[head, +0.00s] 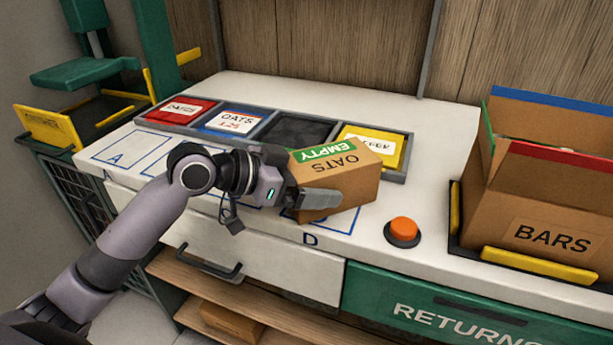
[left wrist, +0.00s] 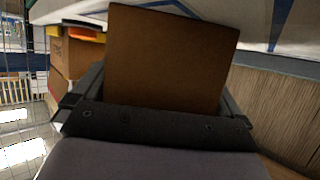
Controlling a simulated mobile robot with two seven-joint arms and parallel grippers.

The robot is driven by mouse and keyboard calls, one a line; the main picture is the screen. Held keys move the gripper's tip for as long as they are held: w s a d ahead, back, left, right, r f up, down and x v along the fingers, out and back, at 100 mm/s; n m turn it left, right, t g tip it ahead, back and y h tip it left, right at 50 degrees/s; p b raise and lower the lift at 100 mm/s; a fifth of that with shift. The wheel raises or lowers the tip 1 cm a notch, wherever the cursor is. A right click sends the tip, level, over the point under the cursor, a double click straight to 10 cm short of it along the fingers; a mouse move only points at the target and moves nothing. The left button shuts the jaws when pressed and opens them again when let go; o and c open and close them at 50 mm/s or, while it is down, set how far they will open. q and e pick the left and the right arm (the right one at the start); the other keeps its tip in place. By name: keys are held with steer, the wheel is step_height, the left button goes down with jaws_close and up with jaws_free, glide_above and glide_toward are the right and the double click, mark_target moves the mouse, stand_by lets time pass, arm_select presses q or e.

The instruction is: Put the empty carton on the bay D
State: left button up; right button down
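The empty carton (head: 340,183) is a brown box marked OATS with a green EMPTY label. My left gripper (head: 312,190) is shut on it, with a finger across its near side. In the left wrist view the carton (left wrist: 168,62) fills the space between the fingers (left wrist: 160,100). The carton appears tilted over the blue outline of bay D (head: 342,224), whose letter D shows in front. I cannot tell whether its underside touches the counter. It hides part of the outline. My right gripper is not in view.
A grey tray with red, blue, dark and yellow compartments (head: 372,147) lies behind the carton. An orange button (head: 403,230) stands to the right. A BARS box (head: 540,215) sits further right in a holder with yellow corners. Bay A (head: 115,160) at the left is clear.

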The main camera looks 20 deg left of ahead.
arm_select(q)
steer(key=v, duration=1.2)
steer(key=shift+b, duration=0.45)
steer(key=shift+r, duration=0.15)
steer(key=shift+a, duration=0.1)
